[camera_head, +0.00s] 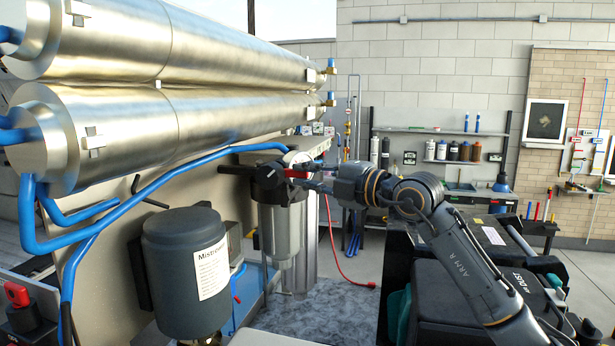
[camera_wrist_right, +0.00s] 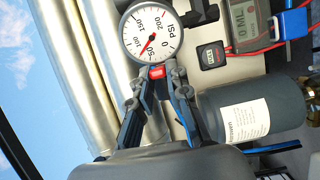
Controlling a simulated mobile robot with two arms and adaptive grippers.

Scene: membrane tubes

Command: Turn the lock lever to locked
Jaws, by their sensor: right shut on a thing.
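The red lever (camera_head: 297,173) sits at the black head of the clear filter housing (camera_head: 281,235) in the head view. My right gripper (camera_head: 310,182) reaches it from the right and is shut on it. In the right wrist view the red lever (camera_wrist_right: 157,71) shows as a small red piece between the fingertips of my right gripper (camera_wrist_right: 158,76), just below a round pressure gauge (camera_wrist_right: 152,35). The fingers hide much of the lever, and I cannot tell its exact turn. My left gripper is not in view.
Two steel membrane tubes (camera_head: 180,45) run across the upper left. Another red handle (camera_head: 17,294) stands at the lower left. A black case (camera_head: 480,260) lies at the right.

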